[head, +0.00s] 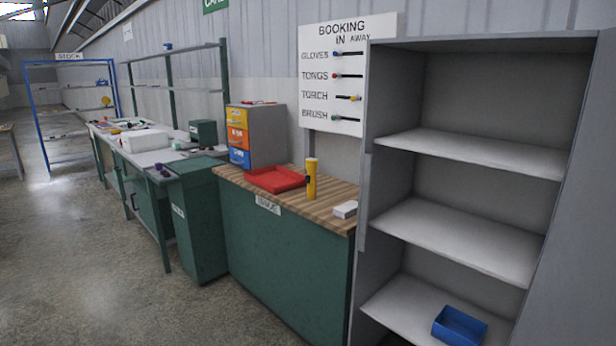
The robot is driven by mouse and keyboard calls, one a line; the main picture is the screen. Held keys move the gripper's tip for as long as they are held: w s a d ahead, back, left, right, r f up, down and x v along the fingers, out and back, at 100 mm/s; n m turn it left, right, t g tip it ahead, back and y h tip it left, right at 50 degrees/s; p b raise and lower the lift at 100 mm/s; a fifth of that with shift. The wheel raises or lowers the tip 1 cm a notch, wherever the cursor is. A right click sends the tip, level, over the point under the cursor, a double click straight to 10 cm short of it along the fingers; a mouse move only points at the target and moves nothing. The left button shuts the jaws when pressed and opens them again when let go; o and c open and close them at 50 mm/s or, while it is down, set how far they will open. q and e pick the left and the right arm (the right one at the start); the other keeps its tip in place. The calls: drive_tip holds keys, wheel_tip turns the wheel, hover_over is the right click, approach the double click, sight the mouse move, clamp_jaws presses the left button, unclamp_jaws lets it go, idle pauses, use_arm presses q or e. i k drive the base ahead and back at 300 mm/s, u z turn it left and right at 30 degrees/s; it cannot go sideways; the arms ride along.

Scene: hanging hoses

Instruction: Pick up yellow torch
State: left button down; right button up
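The yellow torch (311,178) stands upright on the wooden top of a green counter (232,186). It has a dark patch on its side and is just right of a red tray (275,180). Neither of my grippers shows in the head view.
A white box (345,209) lies right of the torch. A drawer unit (262,133) stands behind the tray. An open grey shelf unit (455,215) with a blue bin (459,325) is at the right. A long workbench (150,157) runs left. Concrete floor (80,260) is clear in front.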

sight(311, 164)
drive_tip(key=u, duration=0.75)
drive_tip(key=i, duration=3.2)
drive_tip(key=z, duration=1)
